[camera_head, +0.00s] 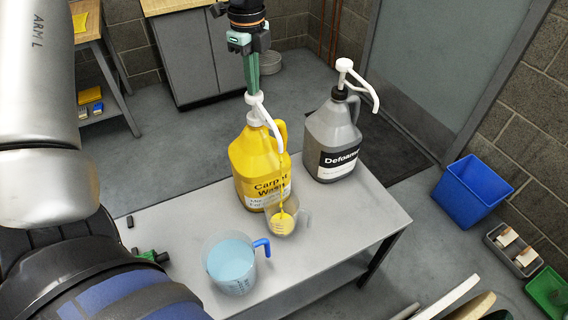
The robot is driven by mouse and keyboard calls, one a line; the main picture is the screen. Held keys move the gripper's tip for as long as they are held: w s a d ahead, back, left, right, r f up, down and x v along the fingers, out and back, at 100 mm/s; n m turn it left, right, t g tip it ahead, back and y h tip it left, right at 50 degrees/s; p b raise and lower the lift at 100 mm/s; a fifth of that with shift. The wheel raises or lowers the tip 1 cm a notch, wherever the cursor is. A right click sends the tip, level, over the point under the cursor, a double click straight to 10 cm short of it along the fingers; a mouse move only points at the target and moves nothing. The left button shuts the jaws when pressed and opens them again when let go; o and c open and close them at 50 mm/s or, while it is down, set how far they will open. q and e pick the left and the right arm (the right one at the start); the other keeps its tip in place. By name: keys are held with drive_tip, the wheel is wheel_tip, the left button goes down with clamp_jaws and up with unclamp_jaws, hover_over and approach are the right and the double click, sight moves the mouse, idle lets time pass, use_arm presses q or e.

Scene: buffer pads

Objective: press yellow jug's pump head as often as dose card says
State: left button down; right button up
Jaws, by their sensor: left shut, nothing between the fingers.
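The yellow jug (252,158), labelled Carpet Wash, stands on the table. My left gripper (252,90) is shut and points down, with its tips at the top of the jug's white pump head (256,100). This pump head sits low over its collar, and a thin yellow stream runs from its spout. A clear cup (297,221) stands below the spout, with yellow liquid in it. I cannot make out a dose card. My right gripper is not in view.
A grey Defoamer jug (331,128) with a raised white pump stands to the right. A measuring jug (212,266) of blue liquid with a blue handle is in front. The table (368,222) is clear at its right. A blue bin (470,192) stands on the floor.

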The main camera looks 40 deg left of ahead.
use_arm(q)
drive_tip(key=shift+f+b, duration=0.35)
drive_tip(key=shift+f, duration=0.3)
drive_tip(key=shift+s, duration=0.1)
drive_tip(key=shift+r+p, duration=1.3)
drive_tip(key=shift+r, duration=0.95)
